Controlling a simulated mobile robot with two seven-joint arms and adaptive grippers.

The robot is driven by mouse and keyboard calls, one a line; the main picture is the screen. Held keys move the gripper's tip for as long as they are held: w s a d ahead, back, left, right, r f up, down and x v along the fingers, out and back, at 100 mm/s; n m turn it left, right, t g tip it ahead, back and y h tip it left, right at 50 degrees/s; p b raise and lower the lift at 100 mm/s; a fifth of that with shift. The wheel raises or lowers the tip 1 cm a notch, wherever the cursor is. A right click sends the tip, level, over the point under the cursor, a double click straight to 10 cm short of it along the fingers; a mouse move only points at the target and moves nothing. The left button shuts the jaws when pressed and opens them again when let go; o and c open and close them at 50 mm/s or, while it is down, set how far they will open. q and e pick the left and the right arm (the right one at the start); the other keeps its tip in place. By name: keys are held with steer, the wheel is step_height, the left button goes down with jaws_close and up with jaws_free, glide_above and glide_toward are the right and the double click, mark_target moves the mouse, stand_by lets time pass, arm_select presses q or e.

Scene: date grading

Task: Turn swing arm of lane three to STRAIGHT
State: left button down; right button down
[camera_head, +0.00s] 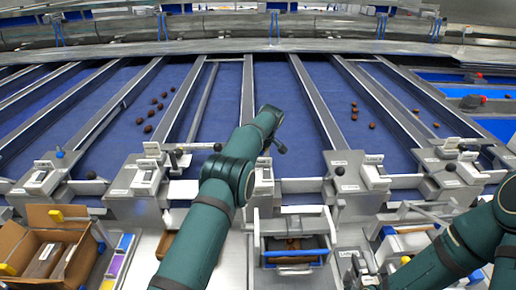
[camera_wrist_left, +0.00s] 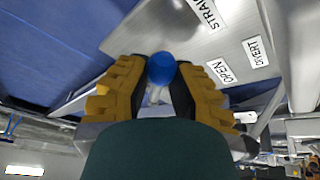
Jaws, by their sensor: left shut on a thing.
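My left gripper (camera_wrist_left: 161,76) is shut on a round blue knob (camera_wrist_left: 161,66) in the left wrist view. Its yellow-and-black fingers are on both sides of the knob, which sits on a short pale stem. Beside it is a metal plate (camera_wrist_left: 225,50) with labels reading STRAIGHT, partly cut off, DIVERT and OPEN. In the head view my green left arm (camera_head: 238,165) reaches up to the front of the middle lanes and hides the knob and most of the gripper. A thin grey bar (camera_head: 203,100) lies slanted in the blue lane left of it.
Dark dates (camera_head: 155,105) lie in lanes to the left and right. Metal control boxes with levers (camera_head: 345,172) line the lane fronts. My right arm is at the lower right.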

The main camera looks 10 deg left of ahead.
arm_select(q)
steer(key=shift+d+f+n, duration=0.1)
steer(key=shift+f+n, duration=0.05)
steer(key=shift+n, duration=0.15)
stand_by(0.4)
steer(key=c, duration=0.8)
jaws_free()
steer(key=shift+w, duration=0.15)
steer(key=v, duration=1.2)
steer(key=shift+d, duration=0.1)
